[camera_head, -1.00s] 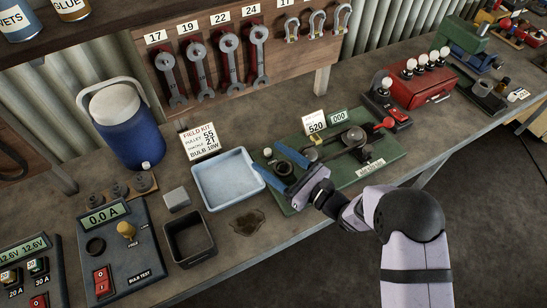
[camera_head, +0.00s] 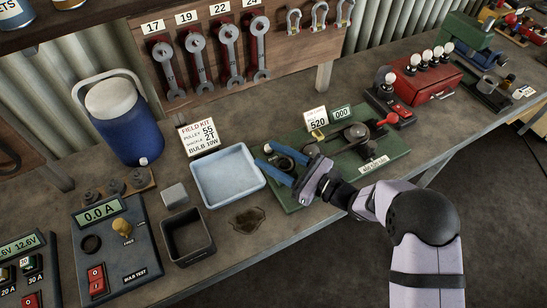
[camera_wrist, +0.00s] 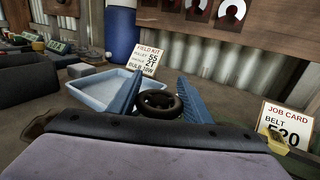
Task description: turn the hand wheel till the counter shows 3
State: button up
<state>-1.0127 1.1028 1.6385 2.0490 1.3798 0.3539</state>
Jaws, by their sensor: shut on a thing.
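My gripper (camera_head: 266,156) has its two blue fingers on either side of a dark ring-shaped part (camera_wrist: 158,103) at the left end of the green board (camera_head: 375,157). The ring shows between the fingers in the wrist view; whether it is the hand wheel, I cannot tell for sure. The counter (camera_head: 342,113) at the back of the board reads 000. A round dark wheel (camera_head: 356,132) stands on the board's middle, with a red knob (camera_head: 389,119) to its right. The fingers and hand hide part of the board's left end.
A pale blue tray (camera_head: 200,190) lies just left of the gripper, with a dark stain before it. A job card (camera_head: 317,119) reading 520 stands behind the board. The bench's front edge runs below.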

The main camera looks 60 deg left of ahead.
aim_at(294, 167)
jog(key=o, duration=1.1)
jog(key=shift+c, duration=0.2)
jog(key=b+v, duration=0.2)
jog(key=v, duration=0.4)
jog(key=shift+w+d+f+b, duration=0.1)
jog(key=shift+b, duration=0.2)
jog(key=shift+w+d, duration=0.2)
jog(key=shift+d, duration=0.35)
